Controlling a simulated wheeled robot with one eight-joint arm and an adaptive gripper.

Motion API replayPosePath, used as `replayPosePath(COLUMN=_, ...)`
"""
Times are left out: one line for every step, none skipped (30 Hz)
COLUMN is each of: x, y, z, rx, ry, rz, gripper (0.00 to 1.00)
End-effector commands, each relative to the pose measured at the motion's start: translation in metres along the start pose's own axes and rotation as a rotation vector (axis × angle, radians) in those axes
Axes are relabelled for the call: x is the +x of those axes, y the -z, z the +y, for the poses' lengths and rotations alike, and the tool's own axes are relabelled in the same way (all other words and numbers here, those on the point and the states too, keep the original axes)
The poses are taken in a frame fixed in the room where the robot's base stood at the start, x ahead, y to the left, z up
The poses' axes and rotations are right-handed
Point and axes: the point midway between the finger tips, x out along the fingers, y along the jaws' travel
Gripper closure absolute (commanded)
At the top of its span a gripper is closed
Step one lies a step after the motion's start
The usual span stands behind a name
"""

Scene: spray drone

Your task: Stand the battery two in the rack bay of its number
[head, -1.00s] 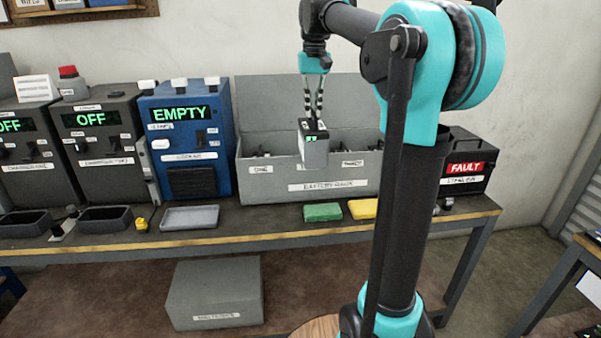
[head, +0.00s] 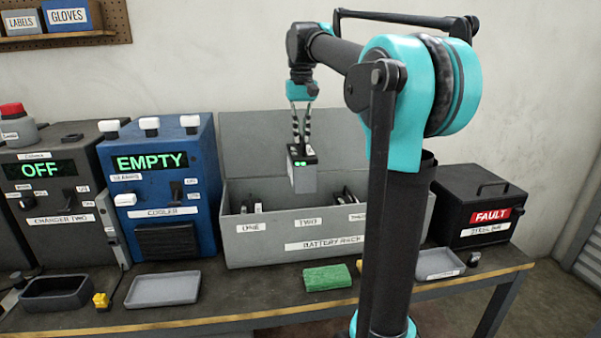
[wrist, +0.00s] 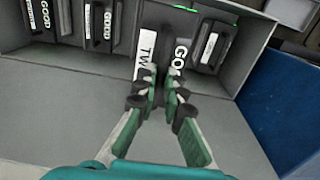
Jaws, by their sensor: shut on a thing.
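My gripper (head: 301,143) is shut on a light grey battery (head: 303,176) with a dark top and two green lights. The battery hangs upright above the grey battery rack (head: 240,246), in front of its raised back panel and over the area of the label TWO. In the wrist view the held battery (wrist: 165,55) is between the fingertips (wrist: 163,85); a partly hidden label starting "TW" and part of "GOOD" show there. The rack's front has labels ONE, TWO and a partly cut-off third. The floor of the middle bay is hidden.
Other dark-topped batteries (wrist: 100,25) stand in the rack. A blue cooler (head: 165,195) reading EMPTY is left of it, a black FAULT box (head: 480,210) right. A green sponge (head: 327,277) and grey tray (head: 163,289) lie in front on the bench.

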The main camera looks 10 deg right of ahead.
Motion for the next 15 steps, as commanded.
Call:
replayPosePath(x=0.004, y=0.000, z=0.000, rx=0.000, ry=0.000, rz=0.000, gripper=1.00)
replayPosePath(x=0.008, y=0.000, z=0.000, rx=0.000, ry=0.000, rz=0.000, gripper=1.00)
replayPosePath(x=0.014, y=0.000, z=0.000, rx=0.000, ry=0.000, rz=0.000, gripper=1.00)
replayPosePath(x=0.019, y=0.000, z=0.000, rx=0.000, ry=0.000, rz=0.000, gripper=1.00)
replayPosePath(x=0.025, y=0.000, z=0.000, rx=0.000, ry=0.000, rz=0.000, gripper=1.00)
replayPosePath(x=0.032, y=0.000, z=0.000, rx=0.000, ry=0.000, rz=0.000, gripper=1.00)
replayPosePath(x=0.038, y=0.000, z=0.000, rx=0.000, ry=0.000, rz=0.000, gripper=1.00)
replayPosePath(x=0.043, y=0.000, z=0.000, rx=0.000, ry=0.000, rz=0.000, gripper=1.00)
replayPosePath(x=0.051, y=0.000, z=0.000, rx=0.000, ry=0.000, rz=0.000, gripper=1.00)
replayPosePath(x=0.057, y=0.000, z=0.000, rx=0.000, ry=0.000, rz=0.000, gripper=1.00)
replayPosePath(x=0.062, y=0.000, z=0.000, rx=0.000, ry=0.000, rz=0.000, gripper=1.00)
replayPosePath(x=0.070, y=0.000, z=0.000, rx=0.000, ry=0.000, rz=0.000, gripper=1.00)
replayPosePath(x=0.076, y=0.000, z=0.000, rx=0.000, ry=0.000, rz=0.000, gripper=1.00)
replayPosePath(x=0.081, y=0.000, z=0.000, rx=0.000, ry=0.000, rz=0.000, gripper=1.00)
replayPosePath(x=0.089, y=0.000, z=0.000, rx=0.000, ry=0.000, rz=0.000, gripper=1.00)
